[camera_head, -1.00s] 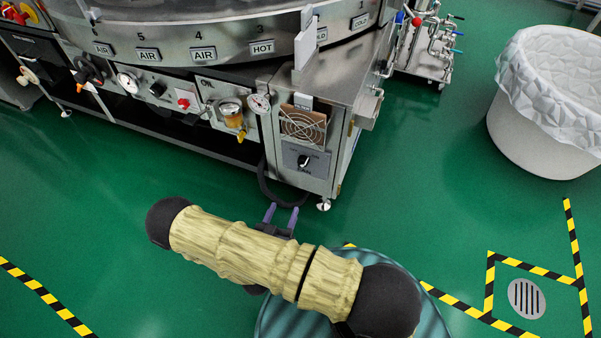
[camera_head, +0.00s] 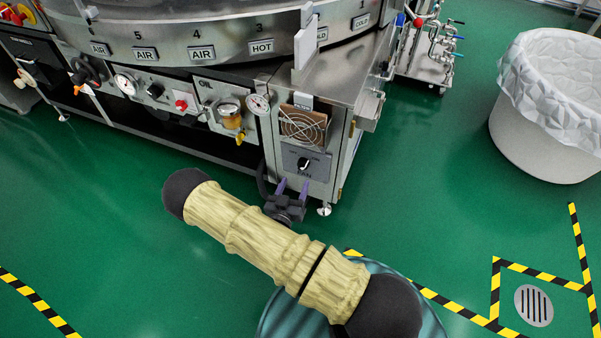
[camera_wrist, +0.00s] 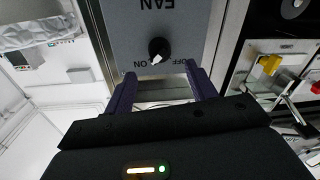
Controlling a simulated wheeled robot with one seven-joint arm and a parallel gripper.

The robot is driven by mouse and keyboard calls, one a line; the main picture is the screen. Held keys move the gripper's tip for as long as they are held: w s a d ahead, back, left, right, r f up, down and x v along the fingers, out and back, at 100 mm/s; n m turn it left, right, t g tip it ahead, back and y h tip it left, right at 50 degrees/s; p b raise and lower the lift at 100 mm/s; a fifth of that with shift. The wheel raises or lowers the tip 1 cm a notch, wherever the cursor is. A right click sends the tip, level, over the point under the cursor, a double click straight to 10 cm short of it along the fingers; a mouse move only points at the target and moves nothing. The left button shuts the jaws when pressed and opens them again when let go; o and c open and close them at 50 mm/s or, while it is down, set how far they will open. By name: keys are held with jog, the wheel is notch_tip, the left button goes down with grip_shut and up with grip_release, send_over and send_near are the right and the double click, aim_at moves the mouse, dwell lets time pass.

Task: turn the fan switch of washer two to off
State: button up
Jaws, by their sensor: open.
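The fan switch (camera_head: 304,163) is a black knob with a white pointer on a grey panel marked FAN, low on the front of the steel washer (camera_head: 345,90). In the wrist view the knob (camera_wrist: 159,50) shows beyond the fingertips, upside down, with ON and OFF lettering beside it. The pointer's exact setting is hard to tell. My gripper (camera_head: 292,187) has two purple fingers and is open and empty. It is just in front of and below the switch, and the knob lies between the lines of the fingers (camera_wrist: 157,72), apart from them.
A fan grille (camera_head: 303,126) is above the switch panel. A gauge (camera_head: 258,104), an oil cup (camera_head: 230,115) and a red knob (camera_head: 181,104) are to its left. A lined white bin (camera_head: 548,140) stands at right. The green floor (camera_head: 420,210) is clear between.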

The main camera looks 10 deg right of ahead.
aim_at(301, 169)
jog(key=b+x, duration=0.2)
jog(key=x, duration=0.5)
jog(key=c, duration=1)
